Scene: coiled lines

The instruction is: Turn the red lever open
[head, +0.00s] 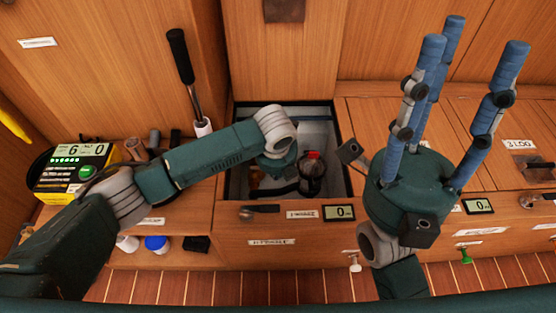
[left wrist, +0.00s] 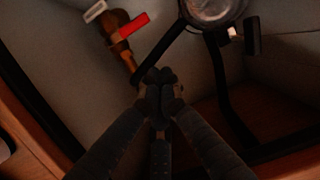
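The red lever (left wrist: 133,26) sits on a brass valve (left wrist: 122,45) at the upper left of the left wrist view. My left gripper (left wrist: 160,84) has its dark fingers brought together at the tips, below and right of the lever and apart from it in the picture. I see nothing held between them. In the head view my left arm reaches into the open compartment, and its fingers are mostly hidden. A small red patch (head: 313,155) shows there; I cannot tell if it is the lever. My right gripper (head: 470,42) is open and empty, its fingers spread upward.
The compartment (head: 345,170) has wooden edges and light inner walls. A round clear-topped fitting (left wrist: 210,8) and black hose (left wrist: 165,45) are near the valve. Drawer fronts line the right.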

